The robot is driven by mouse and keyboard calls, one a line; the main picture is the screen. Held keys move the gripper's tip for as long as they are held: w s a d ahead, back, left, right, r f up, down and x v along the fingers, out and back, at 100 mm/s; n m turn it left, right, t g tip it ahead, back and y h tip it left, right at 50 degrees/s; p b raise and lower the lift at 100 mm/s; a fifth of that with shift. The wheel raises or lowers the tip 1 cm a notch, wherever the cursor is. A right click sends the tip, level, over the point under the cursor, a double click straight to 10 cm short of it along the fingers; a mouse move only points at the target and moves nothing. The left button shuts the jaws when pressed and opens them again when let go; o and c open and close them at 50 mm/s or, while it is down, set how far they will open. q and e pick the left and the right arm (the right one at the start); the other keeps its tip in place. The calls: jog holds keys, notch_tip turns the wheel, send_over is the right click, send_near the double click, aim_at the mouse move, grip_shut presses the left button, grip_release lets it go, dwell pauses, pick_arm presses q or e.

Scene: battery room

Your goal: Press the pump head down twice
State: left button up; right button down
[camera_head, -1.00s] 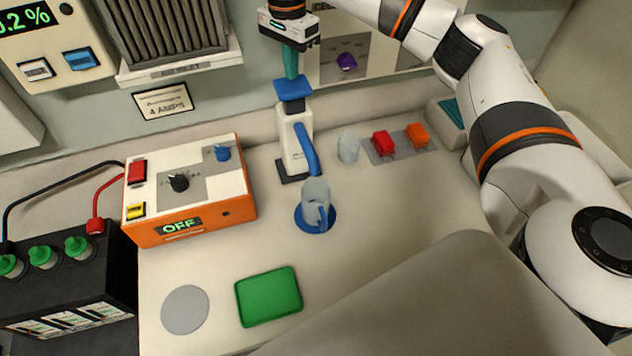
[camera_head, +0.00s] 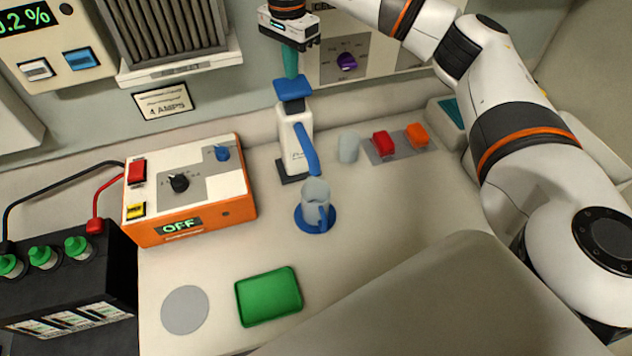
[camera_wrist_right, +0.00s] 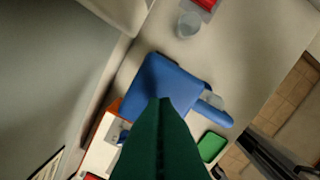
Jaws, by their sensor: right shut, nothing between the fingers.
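The white pump bottle (camera_head: 295,150) stands upright at the back of the counter on a dark base. Its blue pump head (camera_head: 293,89) is on top, and a blue spout slants down toward the front. My right gripper (camera_head: 291,74) is shut and empty, its green fingers pointing down just over the pump head; whether they touch is hard to tell. In the right wrist view the shut fingertips (camera_wrist_right: 160,103) overlap the blue pump head (camera_wrist_right: 165,82). A clear mug (camera_head: 314,192) stands on a blue disc (camera_head: 301,219) below the spout. My left gripper is out of view.
A clear cup (camera_head: 348,147) and a grey plate with red (camera_head: 383,141) and orange (camera_head: 417,134) blocks are right of the bottle. An orange charger box (camera_head: 190,232) stands left. A green tray (camera_head: 268,296) and grey disc (camera_head: 185,310) lie in front.

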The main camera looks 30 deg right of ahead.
aim_at(292, 84)
jog(key=shift+f, duration=0.1)
dwell(0.6)
jog(key=shift+f+b, duration=1.75)
jog(key=shift+f, duration=1.1)
jog(key=shift+r, duration=0.25)
jog(key=shift+r+p, duration=1.95)
jog(key=shift+r, duration=0.75)
jog(key=shift+f, duration=0.1)
